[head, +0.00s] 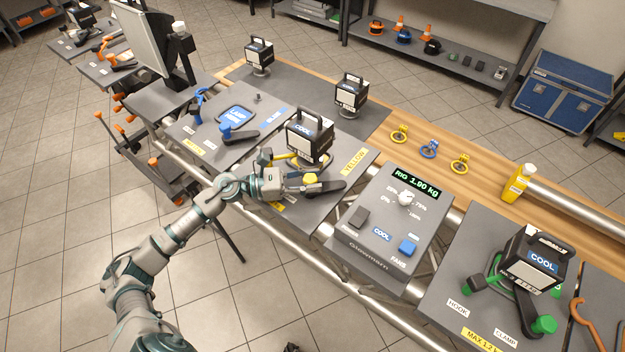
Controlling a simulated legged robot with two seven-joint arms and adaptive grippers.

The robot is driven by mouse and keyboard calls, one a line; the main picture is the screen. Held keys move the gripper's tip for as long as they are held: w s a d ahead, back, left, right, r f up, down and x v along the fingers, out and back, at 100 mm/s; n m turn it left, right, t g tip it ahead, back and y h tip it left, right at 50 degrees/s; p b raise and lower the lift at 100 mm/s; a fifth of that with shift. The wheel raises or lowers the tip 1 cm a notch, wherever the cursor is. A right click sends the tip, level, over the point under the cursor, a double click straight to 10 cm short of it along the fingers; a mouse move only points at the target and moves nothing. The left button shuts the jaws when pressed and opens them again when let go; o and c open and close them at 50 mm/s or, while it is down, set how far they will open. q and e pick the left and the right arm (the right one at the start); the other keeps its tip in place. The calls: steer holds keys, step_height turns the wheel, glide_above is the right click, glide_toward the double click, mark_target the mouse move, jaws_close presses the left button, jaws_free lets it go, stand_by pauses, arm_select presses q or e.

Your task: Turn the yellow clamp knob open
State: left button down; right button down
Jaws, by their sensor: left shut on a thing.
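The yellow clamp knob (311,178) sits on the grey plate marked YELLOW (354,161), in front of a black-and-white lamp labelled COOL (309,136). My left gripper (305,184) reaches in from the left and is shut on the yellow knob, its fingers low over the plate. Part of the knob and the clamp beneath it is hidden by the fingers. My right gripper is not in view.
A control box (390,225) with a dial and a weight readout stands to the right. A green-knobbed clamp with another lamp (537,260) is farther right. A blue-marked plate (222,129) lies left.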

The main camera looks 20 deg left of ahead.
arm_select(q)
steer(key=shift+w+a+r, duration=0.1)
steer(key=shift+a+r, duration=0.05)
steer(key=shift+r, duration=0.05)
steer(key=c, duration=0.7)
jaws_free()
steer(key=shift+f, duration=0.1)
steer(key=shift+s+a+f, duration=0.1)
steer(key=shift+s+a, duration=0.1)
steer(key=shift+a, duration=0.05)
steer(key=v, duration=1)
steer(key=shift+s+a+f, duration=0.15)
steer(key=shift+a, duration=0.2)
steer(key=shift+s+a, duration=0.25)
steer(key=shift+a, duration=0.1)
